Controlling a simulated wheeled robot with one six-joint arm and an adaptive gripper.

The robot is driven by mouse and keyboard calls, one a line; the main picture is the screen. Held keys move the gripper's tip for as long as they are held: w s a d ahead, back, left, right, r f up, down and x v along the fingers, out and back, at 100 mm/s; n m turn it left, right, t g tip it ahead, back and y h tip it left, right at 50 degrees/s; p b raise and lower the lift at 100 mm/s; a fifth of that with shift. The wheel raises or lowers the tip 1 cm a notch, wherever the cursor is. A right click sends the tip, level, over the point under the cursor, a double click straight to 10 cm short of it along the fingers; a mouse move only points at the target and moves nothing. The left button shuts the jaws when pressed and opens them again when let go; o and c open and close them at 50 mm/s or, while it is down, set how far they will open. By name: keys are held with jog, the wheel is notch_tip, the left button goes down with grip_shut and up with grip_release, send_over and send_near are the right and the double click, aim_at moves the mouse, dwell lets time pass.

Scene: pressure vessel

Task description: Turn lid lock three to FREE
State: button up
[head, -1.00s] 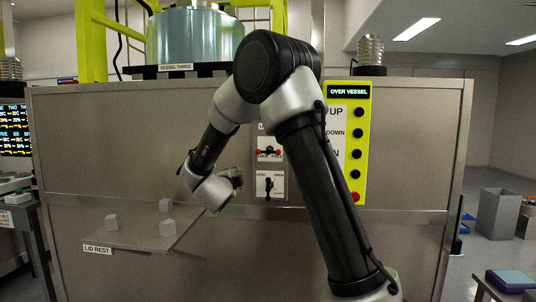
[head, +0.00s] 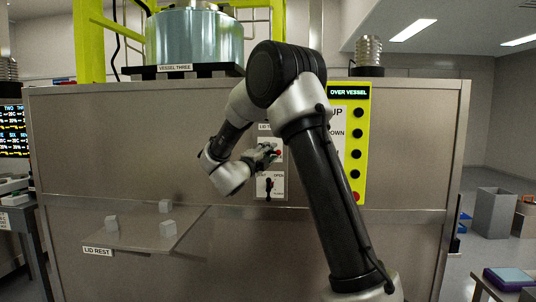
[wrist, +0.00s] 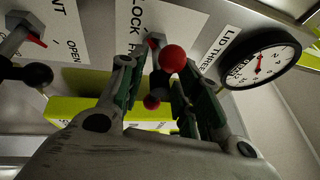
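In the wrist view one red ball (wrist: 173,58) stands near the fingertips and a smaller one shows between the fingers. The plate behind reads LOCK (wrist: 137,18), its other word mostly hidden. My gripper (wrist: 156,80) is open, with a finger on either side of the handle; it is at the lock plate in the head view (head: 266,152). I cannot tell whether the fingers touch the handle.
Below the lock is the vent lever with a black ball (wrist: 38,75). A round gauge (wrist: 260,66) sits close to the right finger, beside a LID THREE label (wrist: 222,48). The yellow button panel (head: 358,180) stands right of my arm. The lid rest shelf (head: 130,235) holds small grey blocks.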

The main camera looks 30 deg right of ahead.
grip_shut()
jog(key=shift+n+t, duration=0.3)
jog(key=n+t, duration=0.2)
jog(key=n, duration=0.3)
jog(key=shift+r, duration=0.1)
jog(key=n+t, duration=0.1)
jog(key=n, duration=0.2)
jog(key=n+t+y, duration=0.1)
jog(key=n+t, duration=0.1)
jog(key=n, duration=0.2)
jog(key=shift+d+t+y, duration=0.1)
jog(key=shift+t+y, duration=0.2)
jog(key=n+t+y, duration=0.1)
jog(key=n, duration=0.2)
jog(key=n+t+y, duration=0.1)
jog(key=n+y, duration=0.1)
jog(key=n, duration=0.2)
jog(key=shift+t, duration=0.3)
jog(key=shift+n+t+y, duration=0.3)
jog(key=shift+n+y, duration=0.55)
jog(key=shift+n, duration=0.6)
jog(key=shift+n+t+y, duration=0.3)
jog(key=shift+n+y, duration=0.55)
jog(key=shift+n, duration=0.9)
